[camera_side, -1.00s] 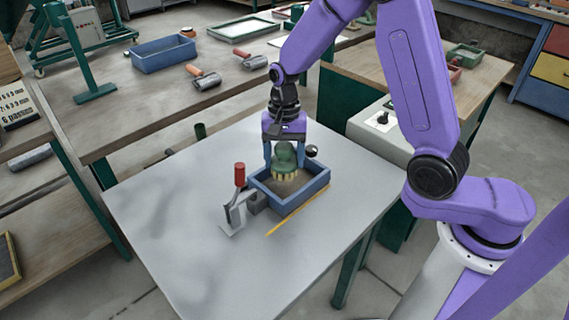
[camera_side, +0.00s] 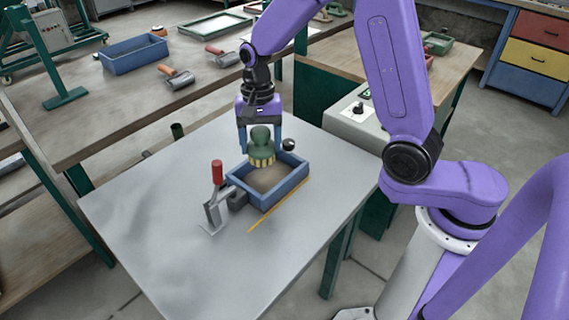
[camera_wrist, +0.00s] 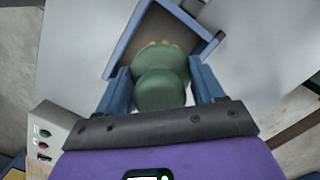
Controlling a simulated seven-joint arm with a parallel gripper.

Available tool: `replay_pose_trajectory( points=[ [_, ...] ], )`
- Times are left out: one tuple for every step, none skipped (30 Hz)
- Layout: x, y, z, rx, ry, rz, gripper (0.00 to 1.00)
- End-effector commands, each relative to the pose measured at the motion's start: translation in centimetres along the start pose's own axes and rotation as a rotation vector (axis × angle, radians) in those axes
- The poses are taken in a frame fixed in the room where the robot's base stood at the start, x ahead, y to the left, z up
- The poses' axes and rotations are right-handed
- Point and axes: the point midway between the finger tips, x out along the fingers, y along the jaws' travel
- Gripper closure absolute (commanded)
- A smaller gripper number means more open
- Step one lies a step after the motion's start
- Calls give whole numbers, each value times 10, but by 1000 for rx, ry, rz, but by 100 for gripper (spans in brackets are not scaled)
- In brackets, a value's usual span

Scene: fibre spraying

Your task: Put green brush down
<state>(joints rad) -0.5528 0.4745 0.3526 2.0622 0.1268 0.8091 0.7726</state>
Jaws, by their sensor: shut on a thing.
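The green brush (camera_side: 261,142) has a rounded green handle and pale yellow bristles pointing down. My gripper (camera_side: 261,137) is shut on its handle. The brush is upright, over the far left part of a blue tray (camera_side: 289,187) with a brown floor. The bristles seem just above the tray; the exact gap is hard to tell. In the wrist view the green brush (camera_wrist: 160,88) sits between the blue fingers of my gripper (camera_wrist: 162,84), and the blue tray (camera_wrist: 129,38) is partly hidden behind it.
A red-handled tool (camera_side: 217,175) stands left of the tray on the grey table (camera_side: 160,225). A yellow stick (camera_side: 272,210) lies along the tray's near side. A dark round knob (camera_side: 288,145) is behind the tray. The table's left and front are clear.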

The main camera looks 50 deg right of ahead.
Motion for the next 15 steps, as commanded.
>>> replay_pose_trajectory(
  points=[
    [0, 0, 0, 1, 0, 0, 65],
    [0, 1, -1, 3, 0, -1, 65],
    [-1, 2, -2, 8, 0, -1, 65],
    [-2, 4, -2, 15, 0, -2, 65],
    [-2, 7, -4, 24, 0, -3, 65],
    [-4, 12, -7, 39, 1, -5, 65],
    [-5, 16, -9, 54, 1, -8, 65],
    [-7, 21, -11, 70, 1, -10, 65],
    [-9, 29, -15, 96, 1, -12, 65],
    [-11, 35, -17, 117, 1, -15, 65],
    [-13, 42, -20, 139, 1, -18, 65],
    [-15, 52, -23, 170, 0, -21, 65],
    [-17, 59, -25, 193, 1, -25, 65],
    [-19, 67, -27, 216, 1, -28, 65],
    [-21, 77, -29, 247, 0, -31, 65]
  ],
)
